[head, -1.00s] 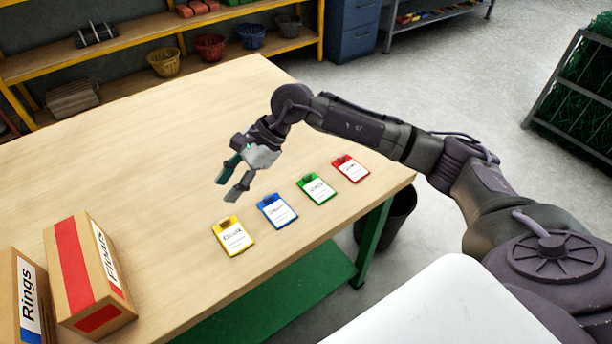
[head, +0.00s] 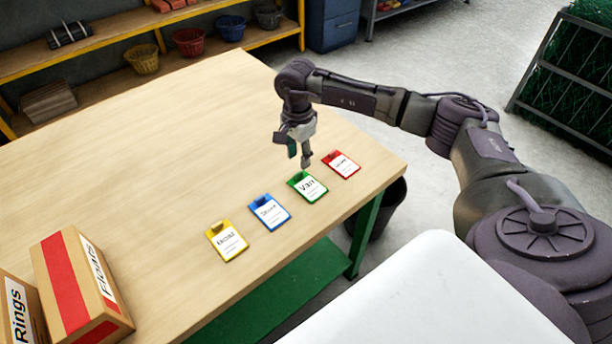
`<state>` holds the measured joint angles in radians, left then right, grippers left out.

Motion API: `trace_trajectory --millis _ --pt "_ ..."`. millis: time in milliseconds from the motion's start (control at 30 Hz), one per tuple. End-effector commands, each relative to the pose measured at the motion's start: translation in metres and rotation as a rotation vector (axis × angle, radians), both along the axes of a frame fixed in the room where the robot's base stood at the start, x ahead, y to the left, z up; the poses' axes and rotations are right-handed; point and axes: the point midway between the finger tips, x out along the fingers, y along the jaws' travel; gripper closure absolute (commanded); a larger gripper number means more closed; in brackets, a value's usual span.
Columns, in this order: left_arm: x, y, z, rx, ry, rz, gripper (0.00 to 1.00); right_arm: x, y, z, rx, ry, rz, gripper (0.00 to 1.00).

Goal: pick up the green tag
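The green tag (head: 308,187) lies flat on the wooden table, with a white label that reads something like "Van". It is in a slanting row between the blue tag (head: 269,212) and the red tag (head: 341,164). The yellow tag (head: 227,241) is at the near left end. My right gripper (head: 299,160) points down just above and behind the green tag, apart from it as far as I can see. Its fingers look spread with nothing between them. My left gripper is not in view.
A "Floats" box (head: 80,285) and a "Rings" box (head: 18,310) stand at the table's near left. A dark bin (head: 388,210) is on the floor by the table's right edge. The table (head: 150,165) is clear behind the tags. Shelves with baskets are at the back.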

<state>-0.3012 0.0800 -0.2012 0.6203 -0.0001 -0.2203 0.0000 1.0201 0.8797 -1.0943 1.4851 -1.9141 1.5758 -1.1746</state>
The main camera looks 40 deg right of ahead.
Motion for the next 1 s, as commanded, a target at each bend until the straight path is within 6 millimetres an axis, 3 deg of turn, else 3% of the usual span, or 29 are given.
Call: trace_trajectory --millis 333,633,667,900,1000 --pt "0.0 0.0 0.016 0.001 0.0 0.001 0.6 -0.005 0.008 -0.044 0.002 0.002 0.0 0.6" --pt "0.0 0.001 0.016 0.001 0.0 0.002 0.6 -0.005 0.007 -0.052 0.002 -0.001 0.0 0.6" --pt "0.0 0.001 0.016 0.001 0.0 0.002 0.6 -0.005 0.007 -0.052 0.002 -0.001 0.0 0.62" --pt "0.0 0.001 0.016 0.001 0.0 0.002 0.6 -0.005 0.007 -0.051 0.002 -0.001 0.0 1.0" --pt "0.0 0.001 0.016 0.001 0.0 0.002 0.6 -0.005 0.007 -0.051 0.002 -0.001 0.0 1.0"
